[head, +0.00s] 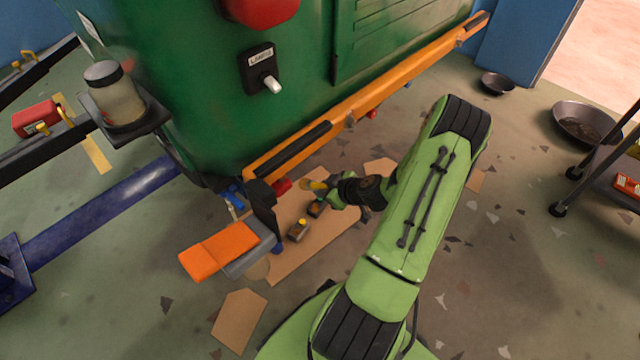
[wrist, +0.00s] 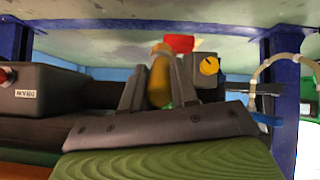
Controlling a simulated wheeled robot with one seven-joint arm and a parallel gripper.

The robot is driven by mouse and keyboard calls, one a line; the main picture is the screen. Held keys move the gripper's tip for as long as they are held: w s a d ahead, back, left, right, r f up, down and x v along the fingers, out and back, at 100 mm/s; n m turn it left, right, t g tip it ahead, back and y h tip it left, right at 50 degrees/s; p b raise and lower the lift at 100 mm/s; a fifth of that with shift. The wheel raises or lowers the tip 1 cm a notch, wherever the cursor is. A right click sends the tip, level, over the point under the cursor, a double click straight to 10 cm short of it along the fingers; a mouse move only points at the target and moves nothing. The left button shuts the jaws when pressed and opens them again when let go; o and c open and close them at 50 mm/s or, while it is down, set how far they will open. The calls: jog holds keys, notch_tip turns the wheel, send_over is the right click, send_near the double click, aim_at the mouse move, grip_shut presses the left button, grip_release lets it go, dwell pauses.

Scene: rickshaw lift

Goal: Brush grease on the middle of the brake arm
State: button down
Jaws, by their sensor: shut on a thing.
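My gripper (head: 338,188) is low beside the green vehicle, below its orange rail. It is shut on a yellow-tan handle (head: 316,185), which looks like the brush's. In the wrist view the fingers (wrist: 160,85) close on both sides of this tan handle (wrist: 160,72). The bristles are hidden or too small to tell. I cannot say for sure which part is the brake arm. An orange pad on a grey bracket (head: 221,249) sticks out at the vehicle's lower corner, left of my gripper, apart from it.
The green vehicle body (head: 300,110) and orange rail (head: 400,75) stand above my gripper. Cardboard (head: 305,250) with small dark blocks (head: 298,231) lies beneath. A jar (head: 117,95) stands at left. Dark pans (head: 583,121) sit at right, where the floor is mostly clear.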

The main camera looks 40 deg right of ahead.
jog(key=s, duration=0.3)
dwell(0.4)
